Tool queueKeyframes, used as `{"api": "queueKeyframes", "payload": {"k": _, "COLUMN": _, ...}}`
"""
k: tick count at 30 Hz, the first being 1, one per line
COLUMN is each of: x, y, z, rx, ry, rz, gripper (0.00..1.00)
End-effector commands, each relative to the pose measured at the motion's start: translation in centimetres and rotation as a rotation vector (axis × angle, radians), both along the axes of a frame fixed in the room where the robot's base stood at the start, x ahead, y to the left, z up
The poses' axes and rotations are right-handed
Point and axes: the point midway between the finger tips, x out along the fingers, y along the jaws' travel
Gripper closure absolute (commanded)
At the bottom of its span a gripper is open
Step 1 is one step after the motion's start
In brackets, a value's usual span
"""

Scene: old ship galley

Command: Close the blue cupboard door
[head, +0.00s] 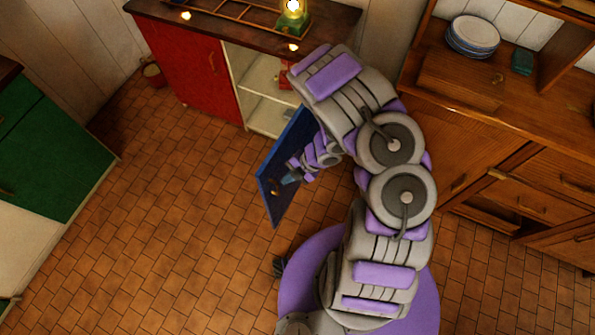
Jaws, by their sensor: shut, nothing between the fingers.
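The blue cupboard door (282,165) stands swung out from the low cupboard (190,22) in the head view. Pale shelves (260,80) show inside the open compartment. My gripper (284,181) is at the door's face, on the right side of it, near its outer end. It is shut with nothing in it. I cannot tell whether it touches the door. A small knob or handle (273,191) shows near the door's lower outer edge. My arm hides the right part of the cupboard and the hinge side of the door in part.
A red door (195,70) beside the opening is shut. A lit lantern (292,18) stands on the cupboard top. Green cabinet (55,155) is at the left, a wooden dresser (465,135) with plates (473,35) at the right. The tiled floor left of the blue door is clear.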

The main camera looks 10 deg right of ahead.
Motion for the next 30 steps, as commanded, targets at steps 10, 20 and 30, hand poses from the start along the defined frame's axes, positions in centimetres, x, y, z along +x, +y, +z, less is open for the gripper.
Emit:
{"api": "queueKeyframes", "payload": {"k": 10, "x": 2.1, "y": 3.3, "z": -2.0, "rx": 0.004, "ry": -0.003, "rz": -0.001, "gripper": 1.0}}
{"api": "queueKeyframes", "payload": {"k": 20, "x": 2.8, "y": 4.2, "z": -1.9, "rx": 0.0, "ry": -0.002, "rz": 0.0, "gripper": 1.0}}
{"api": "queueKeyframes", "payload": {"k": 30, "x": 3.2, "y": 4.6, "z": -1.9, "rx": 0.001, "ry": -0.003, "rz": -0.011, "gripper": 1.0}}
